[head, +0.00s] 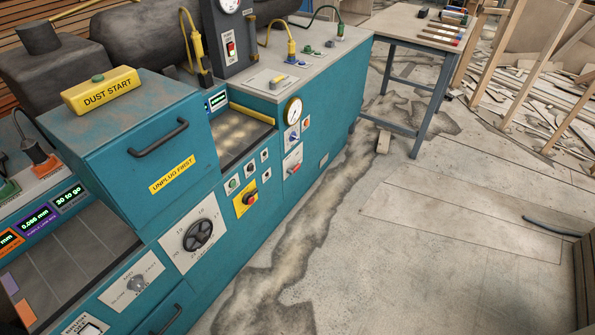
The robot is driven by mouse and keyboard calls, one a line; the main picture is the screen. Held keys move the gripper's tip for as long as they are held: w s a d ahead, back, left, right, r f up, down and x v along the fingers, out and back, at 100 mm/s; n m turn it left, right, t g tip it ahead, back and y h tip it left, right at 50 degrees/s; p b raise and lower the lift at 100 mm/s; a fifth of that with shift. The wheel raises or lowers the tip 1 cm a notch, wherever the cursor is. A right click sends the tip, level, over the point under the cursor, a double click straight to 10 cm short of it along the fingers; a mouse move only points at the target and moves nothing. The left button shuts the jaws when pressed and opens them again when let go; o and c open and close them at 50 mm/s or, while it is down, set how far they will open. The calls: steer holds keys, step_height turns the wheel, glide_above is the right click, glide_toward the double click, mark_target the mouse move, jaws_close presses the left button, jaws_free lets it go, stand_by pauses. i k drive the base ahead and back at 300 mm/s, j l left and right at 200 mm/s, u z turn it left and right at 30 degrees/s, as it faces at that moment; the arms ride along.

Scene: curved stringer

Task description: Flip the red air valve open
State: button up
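A small white plate with a red handle (294,167) is on the teal cabinet's front, below the round pressure gauge (293,111). It looks like the red air valve, but its label is too small to read. I cannot tell how its handle is turned. A blue control (292,136) on a white plate sits just above it, with a small red-orange knob (306,122) to the right. A red rotary switch (250,198) on a yellow plate is lower left. My gripper is not in view.
The teal machine (335,99) fills the left and middle. A box with a dark handle (158,138) juts up at left, and a black handwheel (198,234) is on the front. A workbench (405,25) stands behind.

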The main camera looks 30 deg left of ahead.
mark_target(291, 172)
steer(key=i+j+u, duration=0.15)
steer(key=i+j, duration=0.2)
steer(key=i, duration=0.25)
steer(key=i+j+u, duration=0.2)
steer(key=i, duration=0.45)
steer(key=i+j+u, duration=0.15)
steer(key=i+j, duration=0.15)
steer(key=i, duration=0.3)
steer(key=i+j+u, duration=0.15)
steer(key=i, duration=0.5)
